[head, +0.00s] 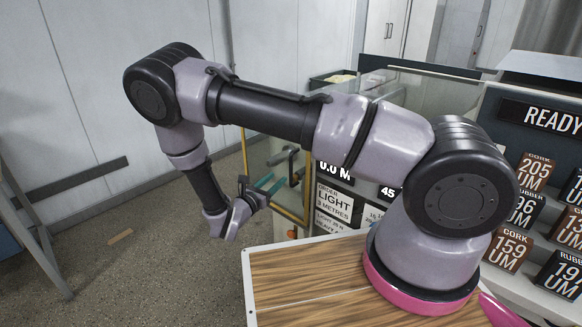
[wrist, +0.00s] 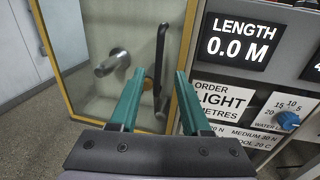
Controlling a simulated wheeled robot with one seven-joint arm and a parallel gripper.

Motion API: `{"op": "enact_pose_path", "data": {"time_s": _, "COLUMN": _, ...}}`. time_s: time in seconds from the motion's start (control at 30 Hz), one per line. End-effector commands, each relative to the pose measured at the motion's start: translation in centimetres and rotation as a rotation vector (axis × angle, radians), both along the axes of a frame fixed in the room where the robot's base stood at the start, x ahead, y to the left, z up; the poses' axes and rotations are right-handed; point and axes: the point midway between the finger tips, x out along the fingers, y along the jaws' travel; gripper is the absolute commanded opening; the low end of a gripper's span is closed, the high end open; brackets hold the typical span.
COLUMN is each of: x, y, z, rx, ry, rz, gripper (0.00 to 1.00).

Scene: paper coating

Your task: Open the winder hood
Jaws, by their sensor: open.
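The winder hood is a clear panel in a yellow frame (head: 307,192) on the machine's left end. It looks shut. In the wrist view the hood (wrist: 100,30) fills the middle, with a dark upright bar handle (wrist: 160,58) near its right edge. A grey metal roller end (wrist: 112,63) shows left of the handle, seemingly behind the panel. My gripper (head: 270,184) is in front of the hood, with teal fingers apart and empty. In the wrist view my gripper (wrist: 159,76) has its fingertips either side of the handle's line; I cannot tell the depth gap.
A display panel (wrist: 238,48) reading LENGTH 0.0 M with a blue knob (wrist: 288,120) stands close right of the hood. A wood-topped surface (head: 300,290) lies below my arm. A metal ladder-like frame (head: 35,235) stands left. The floor between is mostly clear.

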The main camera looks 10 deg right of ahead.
Motion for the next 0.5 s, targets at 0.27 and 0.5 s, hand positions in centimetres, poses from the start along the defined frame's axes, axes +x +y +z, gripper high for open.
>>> {"op": "enact_pose_path", "data": {"time_s": 0.27, "x": 2.8, "y": -2.6, "z": -0.2, "rx": -0.005, "ry": 0.002, "rz": 0.003, "gripper": 0.47}}
{"op": "enact_pose_path", "data": {"time_s": 0.5, "x": 6.0, "y": -5.6, "z": -0.1, "rx": -0.004, "ry": 0.001, "rz": 0.003, "gripper": 0.47}}
